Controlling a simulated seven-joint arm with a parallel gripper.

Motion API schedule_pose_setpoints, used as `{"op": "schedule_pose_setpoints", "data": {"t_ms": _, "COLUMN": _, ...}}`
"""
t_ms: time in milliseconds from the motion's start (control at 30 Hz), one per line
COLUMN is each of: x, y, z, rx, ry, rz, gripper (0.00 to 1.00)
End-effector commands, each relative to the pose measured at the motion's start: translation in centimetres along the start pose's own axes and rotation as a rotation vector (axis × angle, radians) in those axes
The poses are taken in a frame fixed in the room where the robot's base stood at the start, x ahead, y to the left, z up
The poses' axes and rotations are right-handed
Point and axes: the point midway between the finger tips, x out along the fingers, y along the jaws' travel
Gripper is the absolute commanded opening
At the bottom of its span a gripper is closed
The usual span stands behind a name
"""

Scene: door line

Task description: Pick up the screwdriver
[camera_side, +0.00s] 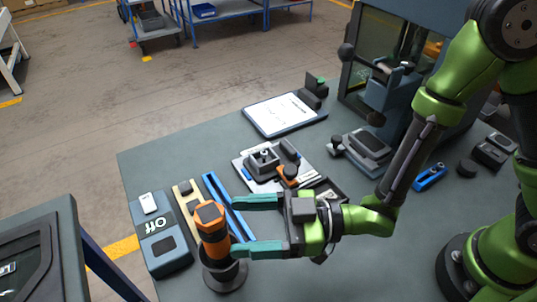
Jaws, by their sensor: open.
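The screwdriver (213,232) appears to be the orange tool with a dark cap, standing nearly upright in a dark round holder (225,279) near the table's front edge. Its lower end is hidden in the holder. My gripper (234,226) reaches in from the right with its two teal fingers spread wide apart. The fingertips are at the right side of the screwdriver, and the nearer one overlaps its lower part in the picture. Nothing is held between the fingers. I cannot tell whether a finger touches the screwdriver.
A blue-grey box marked "OFF" (160,238), a tan strip (186,200) and a blue bar (222,195) lie close by on the left. A clipboard (285,114) and a dark device (265,163) lie further back. A machine (390,90) stands at the back right. The table's left back area is bare.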

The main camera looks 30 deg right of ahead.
Motion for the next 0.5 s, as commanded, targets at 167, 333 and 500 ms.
{"op": "schedule_pose_setpoints", "data": {"t_ms": 167, "x": 0.5, "y": -0.1, "z": 1.2, "rx": -0.002, "ry": 0.003, "rz": -0.003, "gripper": 0.76}}
{"op": "schedule_pose_setpoints", "data": {"t_ms": 333, "x": 2.4, "y": -0.1, "z": 1.1, "rx": -0.002, "ry": 0.004, "rz": -0.003, "gripper": 0.76}}
{"op": "schedule_pose_setpoints", "data": {"t_ms": 500, "x": 4.5, "y": -0.1, "z": 1.1, "rx": -0.002, "ry": 0.005, "rz": -0.003, "gripper": 0.76}}
